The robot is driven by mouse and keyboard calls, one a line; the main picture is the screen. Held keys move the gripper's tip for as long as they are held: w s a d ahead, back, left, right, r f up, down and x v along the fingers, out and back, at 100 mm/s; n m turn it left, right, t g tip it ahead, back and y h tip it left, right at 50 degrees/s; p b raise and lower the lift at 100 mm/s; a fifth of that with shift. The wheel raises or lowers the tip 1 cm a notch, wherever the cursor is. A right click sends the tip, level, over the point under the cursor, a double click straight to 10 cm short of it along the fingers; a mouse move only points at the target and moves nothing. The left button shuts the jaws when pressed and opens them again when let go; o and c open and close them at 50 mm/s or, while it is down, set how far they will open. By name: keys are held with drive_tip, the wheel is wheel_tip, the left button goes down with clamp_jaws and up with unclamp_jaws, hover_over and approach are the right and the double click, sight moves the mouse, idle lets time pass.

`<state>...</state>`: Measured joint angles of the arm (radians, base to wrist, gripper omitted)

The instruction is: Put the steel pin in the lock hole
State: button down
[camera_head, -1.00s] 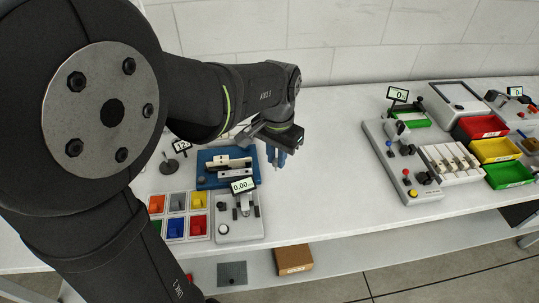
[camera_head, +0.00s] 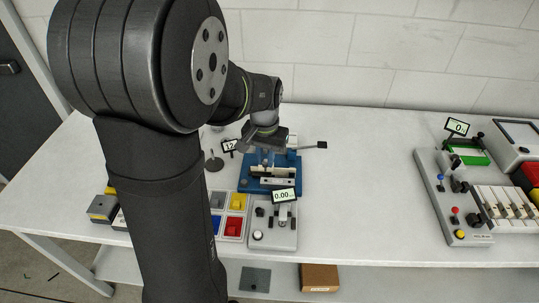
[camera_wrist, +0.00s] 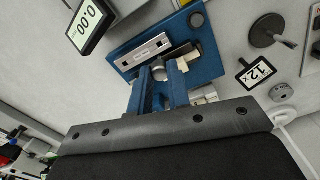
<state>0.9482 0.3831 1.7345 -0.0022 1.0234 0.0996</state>
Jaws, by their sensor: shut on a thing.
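My gripper (camera_wrist: 161,88) has blue fingers and is shut on a small grey metal piece (camera_wrist: 158,71), which looks like the steel pin; the fingers hide most of it. It is over the blue fixture (camera_wrist: 123,53), close to the fixture's pale metal bar (camera_wrist: 151,49). In the head view my gripper (camera_head: 267,157) is above the same blue fixture (camera_head: 247,184), and the pin cannot be made out. I cannot pick out the lock hole in either view. Whether the pin touches the fixture cannot be told.
A lever with a dark end (camera_head: 322,145) sticks out right of the fixture. A station with a 0.00 display (camera_head: 284,195) stands in front, beside coloured bins (camera_head: 237,200). A 12 display (camera_wrist: 257,72) and a round-based stand (camera_wrist: 262,40) are near.

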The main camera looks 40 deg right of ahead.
drive_tip(key=shift+f, duration=1.95)
drive_tip(key=shift+f, duration=1.15)
idle(0.3)
drive_tip(key=c, duration=1.3)
unclamp_jaws()
wheel_tip(320, 180, up, 17)
drive_tip(key=shift+r, duration=0.2)
